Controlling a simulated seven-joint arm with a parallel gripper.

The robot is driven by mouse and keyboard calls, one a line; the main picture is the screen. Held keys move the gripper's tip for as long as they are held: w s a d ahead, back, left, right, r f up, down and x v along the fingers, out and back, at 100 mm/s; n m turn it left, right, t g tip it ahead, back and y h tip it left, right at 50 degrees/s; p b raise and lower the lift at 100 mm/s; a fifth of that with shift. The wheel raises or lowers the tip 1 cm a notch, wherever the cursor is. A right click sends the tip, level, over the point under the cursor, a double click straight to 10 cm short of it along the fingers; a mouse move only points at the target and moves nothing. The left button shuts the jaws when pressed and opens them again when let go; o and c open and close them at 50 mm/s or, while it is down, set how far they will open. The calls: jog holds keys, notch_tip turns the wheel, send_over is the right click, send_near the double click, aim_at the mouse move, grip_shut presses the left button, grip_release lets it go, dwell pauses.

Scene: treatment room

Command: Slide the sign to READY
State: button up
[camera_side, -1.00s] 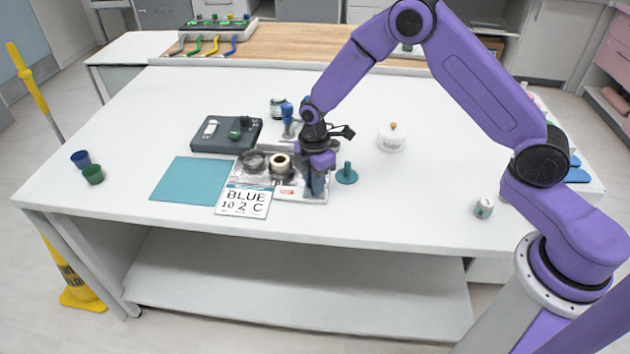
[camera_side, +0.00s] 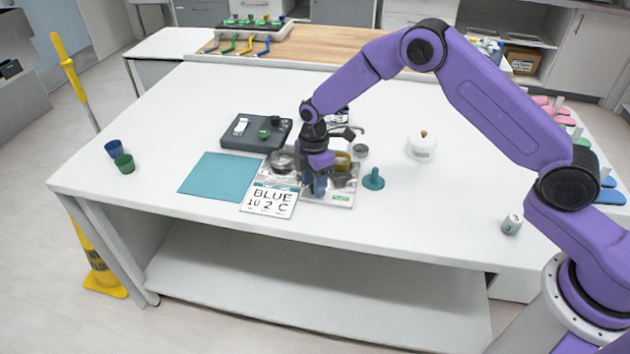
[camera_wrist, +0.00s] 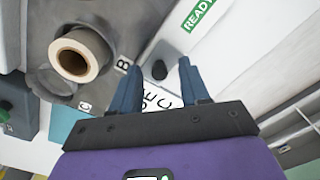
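The sign's green READY label (camera_wrist: 198,14) shows on a pale strip at the top of the wrist view. In the side view the green label (camera_side: 341,197) is at the station's front right, too small to read. My gripper (camera_side: 319,190) is low over the station's front, just left of that label. In the wrist view its two blue fingers (camera_wrist: 160,82) stand apart. A small dark knob (camera_wrist: 159,70) shows between the fingertips, with a visible gap on each side. The sign's sliding part is mostly hidden by my gripper in the side view.
A tape roll (camera_wrist: 74,60) stands close to my fingers. A card reading BLUE 10 2 C (camera_side: 268,200) and a teal mat (camera_side: 220,177) lie left. A teal peg stand (camera_side: 373,180) is close on the right. The table further right is mostly clear.

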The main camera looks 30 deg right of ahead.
notch_tip(320, 180, up, 18)
jog(key=shift+f, duration=0.25)
dwell(0.6)
jog(key=s+d+r+m, duration=0.2)
jog(key=s+d, duration=0.1)
jog(key=s, duration=1.2)
jog(key=s+d+r+m, duration=0.2)
jog(key=s+d, duration=0.1)
jog(key=s, duration=1.2)
jog(key=s+d+f+m, duration=0.1)
jog(key=s+d+f, duration=0.1)
jog(key=s+d, duration=0.4)
jog(key=s, duration=0.3)
jog(key=shift+d, duration=0.1)
dwell(0.7)
